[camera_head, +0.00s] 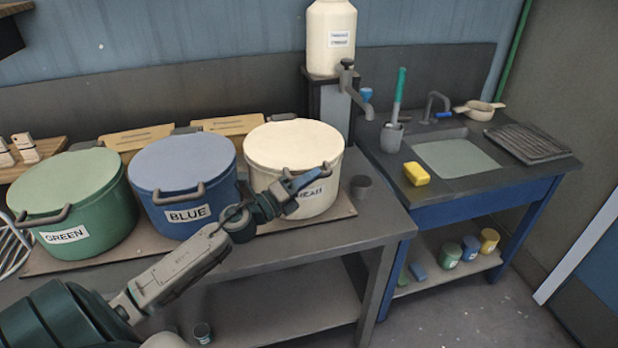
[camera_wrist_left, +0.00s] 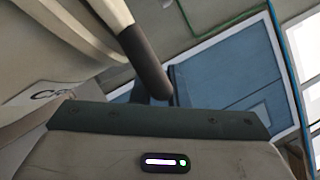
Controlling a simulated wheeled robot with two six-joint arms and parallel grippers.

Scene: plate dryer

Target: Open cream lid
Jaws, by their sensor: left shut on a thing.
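The cream pot (camera_head: 318,195) stands at the right end of the row of pots on the table. Its cream lid (camera_head: 293,146) lies flat on top and looks closed. A dark handle (camera_head: 308,180) is on the pot's front, near the lid's rim. My left gripper (camera_head: 302,183) reaches in from the left and is shut on this handle. In the left wrist view the dark handle (camera_wrist_left: 146,62) runs down to the gripper, with the cream pot (camera_wrist_left: 45,70) at the left. The fingertips are partly hidden there. My right gripper is in neither view.
A green pot (camera_head: 85,225) and a blue pot (camera_head: 182,180) stand left of the cream pot. A water dispenser (camera_head: 331,38) is behind it. A sink table with a yellow sponge (camera_head: 416,174) is farther right.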

